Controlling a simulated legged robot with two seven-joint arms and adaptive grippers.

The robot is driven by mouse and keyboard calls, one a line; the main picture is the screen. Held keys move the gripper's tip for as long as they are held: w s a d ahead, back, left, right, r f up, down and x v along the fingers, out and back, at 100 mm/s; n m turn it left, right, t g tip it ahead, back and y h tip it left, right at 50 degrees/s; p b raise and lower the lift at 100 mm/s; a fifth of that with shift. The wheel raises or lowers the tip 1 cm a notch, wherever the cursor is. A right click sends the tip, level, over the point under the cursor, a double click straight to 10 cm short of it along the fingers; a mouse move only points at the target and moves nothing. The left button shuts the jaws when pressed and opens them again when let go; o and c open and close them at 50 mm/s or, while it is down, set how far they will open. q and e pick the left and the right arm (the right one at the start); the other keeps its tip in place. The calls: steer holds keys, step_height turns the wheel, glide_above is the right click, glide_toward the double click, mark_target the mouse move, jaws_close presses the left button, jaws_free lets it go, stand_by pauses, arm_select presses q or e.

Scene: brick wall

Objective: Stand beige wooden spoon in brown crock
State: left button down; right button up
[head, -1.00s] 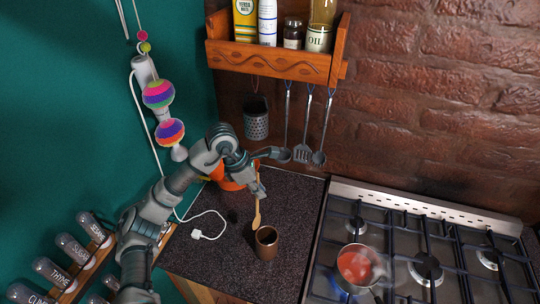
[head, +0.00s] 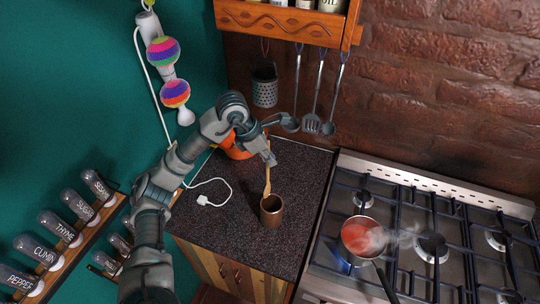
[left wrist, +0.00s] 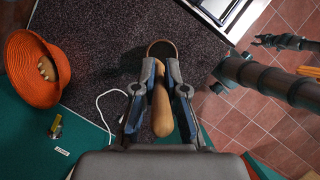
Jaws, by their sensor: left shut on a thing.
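My left gripper (head: 269,160) is shut on the beige wooden spoon (head: 267,182), which hangs nearly upright below it. The brown crock (head: 271,213) stands upright on the dark counter, with its open mouth up. The spoon's lower end is at the crock's back rim in the head view; I cannot tell whether it is inside the mouth. In the left wrist view, the spoon (left wrist: 161,110) lies between the fingers, and the crock (left wrist: 162,46) is just beyond the fingertips. My right gripper (left wrist: 264,40) shows small at the upper right, open and away from the crock.
An orange bowl-like object (head: 237,148) is behind my left arm. A white cable (head: 212,190) lies on the counter left of the crock. The stove (head: 420,235) at right holds a steaming red pot (head: 358,237). Utensils (head: 313,122) hang on the wall.

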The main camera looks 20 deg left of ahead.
mark_target(267, 172)
arm_select(q)
step_height(267, 172, down, 10)
steer(key=d+b, duration=0.2)
steer(key=b, duration=0.5)
steer(key=shift+d, duration=0.2)
steer(key=c, duration=1.3)
jaws_free()
steer(key=shift+w+a+f, duration=0.1)
steer(key=shift+a+f, duration=0.05)
steer(key=shift+a, duration=0.3)
steer(key=shift+o, duration=0.7)
steer(key=shift+a, duration=0.2)
steer(key=v, duration=0.7)
steer(key=shift+w, duration=0.1)
arm_select(e)
steer(key=s+d+f, duration=0.1)
steer(key=d+f, duration=0.2)
steer(key=f, duration=0.5)
